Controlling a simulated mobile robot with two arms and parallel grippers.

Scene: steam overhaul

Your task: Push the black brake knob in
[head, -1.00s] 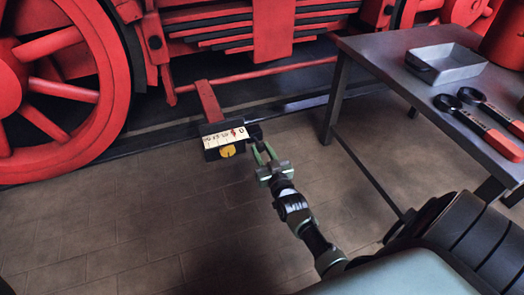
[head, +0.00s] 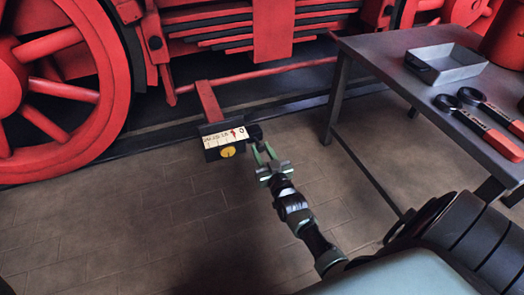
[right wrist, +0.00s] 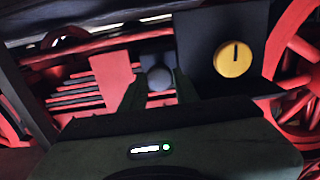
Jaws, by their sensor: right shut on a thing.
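The black brake knob (head: 255,131) sticks out from the right side of a dark control box (head: 212,154). In the right wrist view the round knob (right wrist: 158,78) shows between the two dark fingers, left of the yellow dial (right wrist: 233,59). The finger contact is too dark to make out. My left gripper is out of view.
The box stands at the end of a red post (head: 209,101) before a red-wheeled locomotive (head: 60,85). A grey table (head: 400,75) at the right carries a metal tray (head: 447,72) and red-handled tools (head: 480,125). The floor left of my right arm is clear.

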